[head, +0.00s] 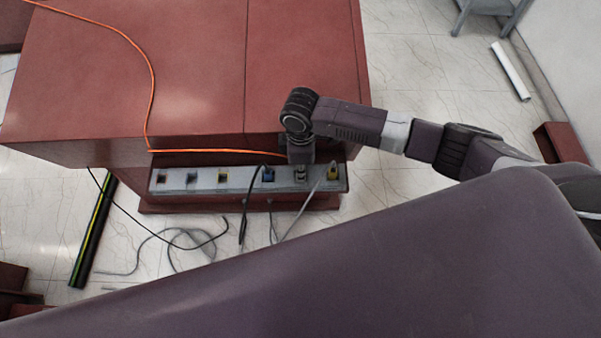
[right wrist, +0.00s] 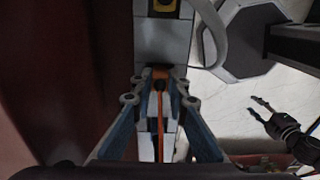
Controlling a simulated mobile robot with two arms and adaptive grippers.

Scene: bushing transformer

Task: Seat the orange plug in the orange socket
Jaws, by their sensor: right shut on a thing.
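My right gripper (head: 301,155) points down at the back edge of the grey socket strip (head: 205,181), near its right part. In the right wrist view its two blue-grey fingers (right wrist: 160,85) are shut on the orange plug (right wrist: 160,73), with the orange cable (right wrist: 160,105) trailing back between them. In the head view the plug is hidden by the gripper; the cable (head: 151,90) runs across the cabinet top and along the strip to it. I cannot pick out the orange socket. My left gripper (right wrist: 259,107) shows at the right of the wrist view, fingers apart and empty.
The red-brown cabinet (head: 190,80) stands behind the strip. A blue plug (head: 268,174) and a yellow plug (head: 333,173) sit in the strip. Loose grey cables (head: 180,240) and a black and yellow-green bar (head: 94,232) lie on the floor at left.

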